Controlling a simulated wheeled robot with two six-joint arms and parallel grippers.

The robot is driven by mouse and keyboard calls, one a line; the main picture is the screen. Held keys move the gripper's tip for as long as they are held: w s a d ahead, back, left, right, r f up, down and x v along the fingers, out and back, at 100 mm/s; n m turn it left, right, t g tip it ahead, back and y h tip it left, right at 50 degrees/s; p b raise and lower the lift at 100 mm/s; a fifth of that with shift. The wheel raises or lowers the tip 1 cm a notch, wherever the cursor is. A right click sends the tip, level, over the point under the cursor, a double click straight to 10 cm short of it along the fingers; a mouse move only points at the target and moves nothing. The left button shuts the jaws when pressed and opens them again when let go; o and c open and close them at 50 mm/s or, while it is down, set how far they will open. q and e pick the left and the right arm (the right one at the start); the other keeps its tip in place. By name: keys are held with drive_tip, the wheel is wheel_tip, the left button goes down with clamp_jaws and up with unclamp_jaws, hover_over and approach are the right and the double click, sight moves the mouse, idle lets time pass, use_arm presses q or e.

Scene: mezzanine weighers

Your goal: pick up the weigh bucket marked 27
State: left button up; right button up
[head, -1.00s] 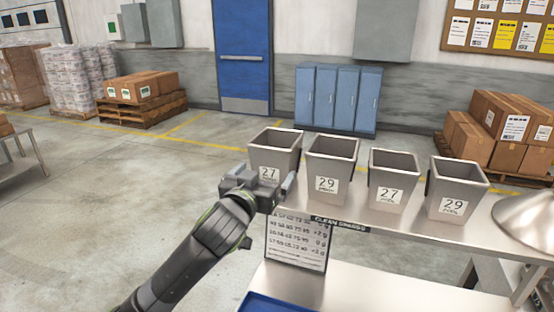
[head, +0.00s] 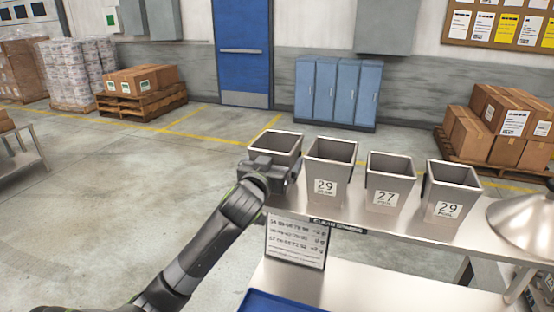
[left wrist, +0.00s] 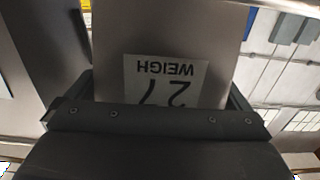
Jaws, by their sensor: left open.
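Several grey tapered weigh buckets stand in a row on the steel bench. The leftmost bucket (head: 277,141) has its front mostly hidden by my left gripper (head: 276,172); in the left wrist view this bucket (left wrist: 190,32) shows an upside-down label reading 27 WEIGH. My open left gripper is right at its front, with a finger at each side of it; I cannot tell whether they touch. Another bucket marked 27 (head: 390,178) stands third from left. Buckets marked 29 stand second (head: 329,165) and at the right end (head: 452,185). My right gripper is out of view.
The steel bench (head: 410,225) has a printed chart (head: 296,245) at its front. A steel cone (head: 522,218) stands at the right. A blue tray (head: 285,302) lies on the lower surface. The buckets are separated by narrow gaps.

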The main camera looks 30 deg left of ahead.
use_arm(q)
drive_tip(key=shift+r, duration=0.1)
drive_tip(key=c, duration=1.1)
